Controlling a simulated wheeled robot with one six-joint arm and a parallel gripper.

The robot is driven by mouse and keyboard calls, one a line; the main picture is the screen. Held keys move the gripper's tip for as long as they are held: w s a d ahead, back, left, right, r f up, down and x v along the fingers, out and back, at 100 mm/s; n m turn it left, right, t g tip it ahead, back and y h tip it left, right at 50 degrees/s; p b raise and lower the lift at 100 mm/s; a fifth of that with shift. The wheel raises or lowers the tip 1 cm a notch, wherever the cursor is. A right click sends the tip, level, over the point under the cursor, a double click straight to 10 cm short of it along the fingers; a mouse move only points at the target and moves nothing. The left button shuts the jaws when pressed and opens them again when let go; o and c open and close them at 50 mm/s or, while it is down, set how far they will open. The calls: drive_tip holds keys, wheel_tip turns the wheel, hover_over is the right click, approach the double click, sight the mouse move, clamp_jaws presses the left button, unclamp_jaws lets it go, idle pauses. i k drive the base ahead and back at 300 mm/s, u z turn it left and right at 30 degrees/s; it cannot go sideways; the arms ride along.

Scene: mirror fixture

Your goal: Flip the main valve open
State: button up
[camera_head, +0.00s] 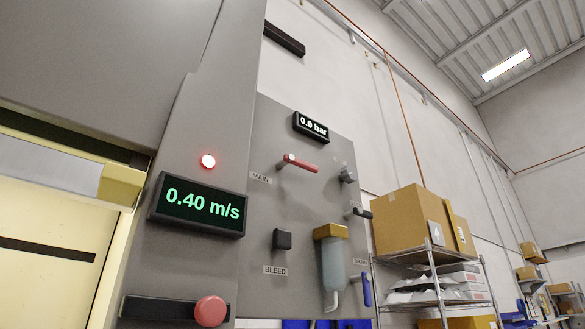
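The main valve's red handle (300,163) sticks out from a grey panel (290,205), right of a label reading MAIN (260,178). The handle lies nearly level in the picture, with a pale end at its left. A display (311,127) above it reads 0.0 bar. A black square knob (282,240) sits above a BLEED label (275,270). A blue handle (367,290) hangs down below a DRAIN label (360,261). My gripper is not in view.
A clear cylinder with a brass-coloured top (331,232) and two small dark fittings (347,175) jut from the panel. A shelf with boxes (402,217) stands at right.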

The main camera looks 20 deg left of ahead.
sight(290, 158)
drive_tip(key=z, duration=0.3)
drive_tip(key=k, duration=0.1)
drive_tip(key=u, duration=1.2)
